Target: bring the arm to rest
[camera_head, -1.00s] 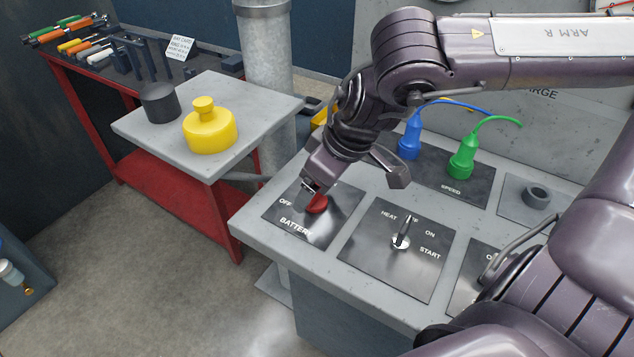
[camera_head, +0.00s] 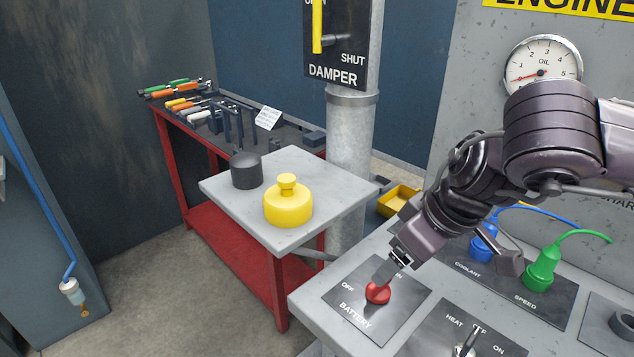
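My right arm comes in from the right. Its gripper (camera_head: 387,272) points down at the red knob (camera_head: 378,293) on the BATTERY plate (camera_head: 360,318). The fingertips are right at the upper side of the knob; I cannot tell whether they touch it. The fingers are seen edge-on, so their opening is unclear. The knob sits between the OFF and ON marks, and the ON mark is partly covered. My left gripper is out of view.
The panel also has a HEAT/ON switch (camera_head: 468,343), a blue plug (camera_head: 484,243) and a green plug (camera_head: 543,268), close to my forearm. A side table (camera_head: 330,215) holds a yellow knobbed piece (camera_head: 288,205) and a black cylinder (camera_head: 246,171). The floor at left is clear.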

